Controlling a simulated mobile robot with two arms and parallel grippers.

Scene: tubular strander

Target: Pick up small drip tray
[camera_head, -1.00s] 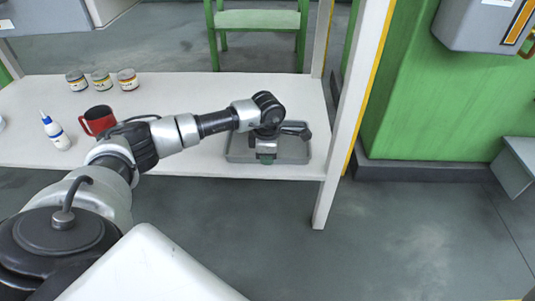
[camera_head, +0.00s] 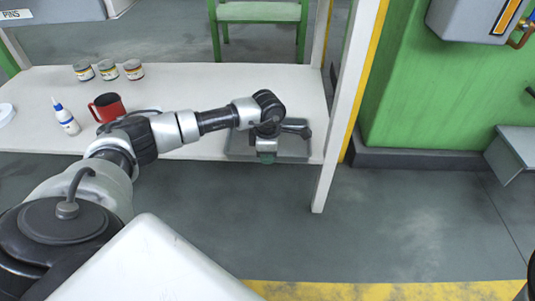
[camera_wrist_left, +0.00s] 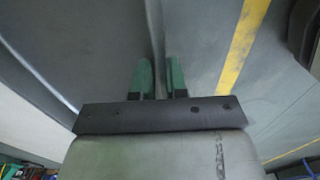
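The small drip tray (camera_head: 295,149) is a shallow grey tray at the front right end of the white shelf, overlapping its front edge in the head view. My left gripper (camera_head: 266,157) is over the tray's near side and hides part of it. In the left wrist view its two green fingertips (camera_wrist_left: 158,78) are a little apart, with the tray's wall between them. The tray keeps its place in the gripper while the shelf shifts behind it, so the gripper is shut on the wall. Whether the tray touches the shelf is unclear.
A red mug (camera_head: 107,107), a white bottle with a blue cap (camera_head: 66,119) and several small cans (camera_head: 107,70) stand on the shelf (camera_head: 190,85) to the left. A white post (camera_head: 345,110) stands just right of the tray. The floor (camera_head: 300,230) in front is clear.

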